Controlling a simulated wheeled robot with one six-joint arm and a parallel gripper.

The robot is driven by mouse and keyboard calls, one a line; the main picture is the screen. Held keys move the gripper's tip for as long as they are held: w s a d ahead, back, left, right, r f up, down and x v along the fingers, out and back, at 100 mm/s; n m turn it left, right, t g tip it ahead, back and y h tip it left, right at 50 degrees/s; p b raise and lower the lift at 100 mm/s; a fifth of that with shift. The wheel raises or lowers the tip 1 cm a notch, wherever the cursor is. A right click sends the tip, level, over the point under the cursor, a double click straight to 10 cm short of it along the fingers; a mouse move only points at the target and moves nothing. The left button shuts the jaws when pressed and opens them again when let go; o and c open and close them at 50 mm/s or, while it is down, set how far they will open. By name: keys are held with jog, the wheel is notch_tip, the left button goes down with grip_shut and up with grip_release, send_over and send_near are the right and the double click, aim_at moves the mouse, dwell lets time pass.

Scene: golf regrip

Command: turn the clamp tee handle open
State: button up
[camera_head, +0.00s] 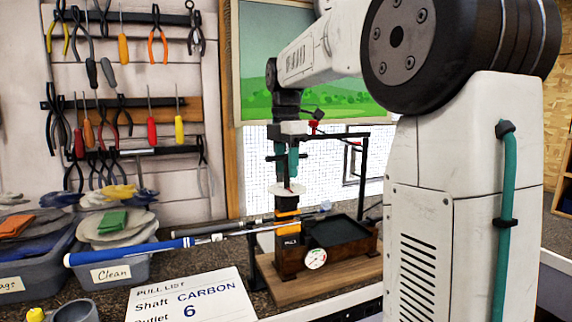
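The shaft clamp (288,227) is a dark block with orange and yellow bands on a wooden base. A pale round disc with a small red part (287,190) sits above it. My gripper (288,172) points straight down over the clamp, with teal fingers just above the disc. A short dark crossbar (272,157) shows at the fingers; I cannot tell whether it is the tee handle. Contact and finger opening are too small to judge. A golf club with a blue grip (120,251) lies level, its shaft running toward the clamp.
A black tray (340,230) and a round gauge (316,258) are right of the clamp, with a dark frame (363,165) behind. Grey bins (112,270) and a pull list card (190,297) are at left. Tools hang on the wall rack (120,18).

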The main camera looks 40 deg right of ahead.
notch_tip(320, 180, up, 8)
jog(key=shift+w+f, duration=0.1)
jog(key=shift+w, duration=0.05)
dwell(0.4)
dwell(0.3)
jog(key=s+a+f+m, duration=0.8)
jog(key=s+a, duration=0.3)
jog(key=s, duration=0.3)
jog(key=s+a+f+m, duration=0.2)
jog(key=s+f+m, duration=0.2)
jog(key=s+f, duration=0.2)
jog(key=s+a+f+m+t, duration=0.1)
jog(key=s+a+f+m, duration=0.2)
jog(key=s+f, duration=0.4)
notch_tip(320, 180, down, 2)
jog(key=shift+s+a+m+t, duration=0.2)
jog(key=shift+a+m+t, duration=0.15)
jog(key=shift+m, duration=0.55)
